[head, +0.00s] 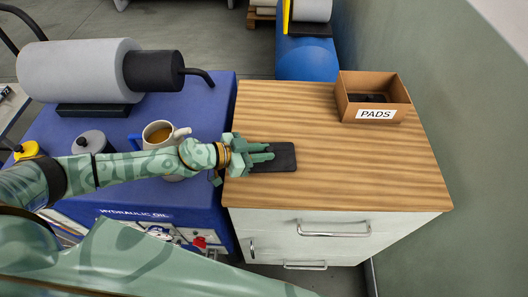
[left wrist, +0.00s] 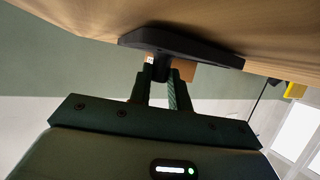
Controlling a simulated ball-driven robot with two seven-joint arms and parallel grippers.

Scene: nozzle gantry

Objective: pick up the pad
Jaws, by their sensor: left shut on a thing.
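The pad (head: 286,160) is a flat dark rectangular piece at the left side of the wooden top (head: 320,185). My left gripper (head: 266,153) reaches over it from the left and is shut on it. In the left wrist view the pad (left wrist: 190,46) shows as a dark plate with a short narrow part between the fingertips (left wrist: 160,75). The wood fills the top of that view, and I cannot tell whether the pad is clear of it. The fingers hide part of the pad in the head view. My right gripper is not in view.
A cardboard box (head: 391,109) labelled PADS, with dark content, stands at the back right of the top. A mug (head: 158,133) of amber liquid and a large grey roller (head: 80,70) are on the blue unit at left. The middle of the wood is clear.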

